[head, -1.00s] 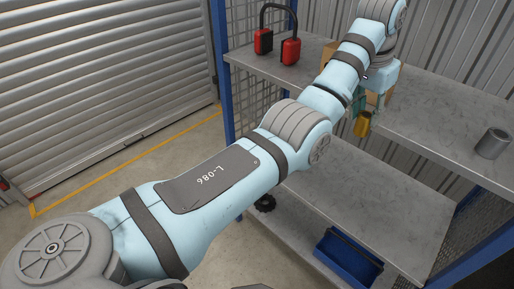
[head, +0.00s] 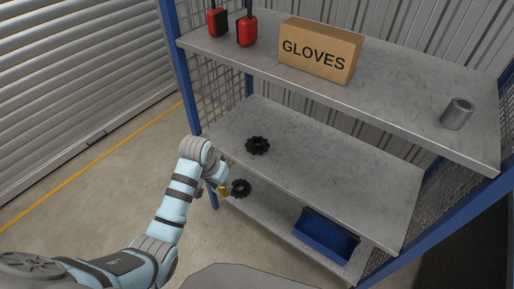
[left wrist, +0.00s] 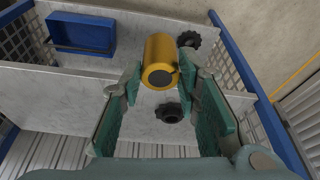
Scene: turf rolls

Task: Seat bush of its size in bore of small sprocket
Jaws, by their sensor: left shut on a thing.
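My left gripper (head: 221,189) is shut on a brass-coloured bush (left wrist: 160,62), which shows between the fingers in the left wrist view. In the head view the bush (head: 224,191) is small, near the left end of the shelves. One black toothed sprocket (head: 257,145) lies on the middle shelf; it also shows in the left wrist view (left wrist: 170,112). Another black sprocket (head: 240,188) lies on the bottom shelf, just right of the gripper. I cannot tell surely which sprocket is smaller. A grey hollow cylinder (head: 457,113) stands on the top shelf. My right gripper is out of view.
A blue bin (head: 327,236) is on the bottom shelf at the right. A GLOVES box (head: 320,50) and a red-and-black padlock-like item (head: 247,30) are on the top shelf. Blue posts and mesh sides bound the rack. The middle shelf is mostly bare.

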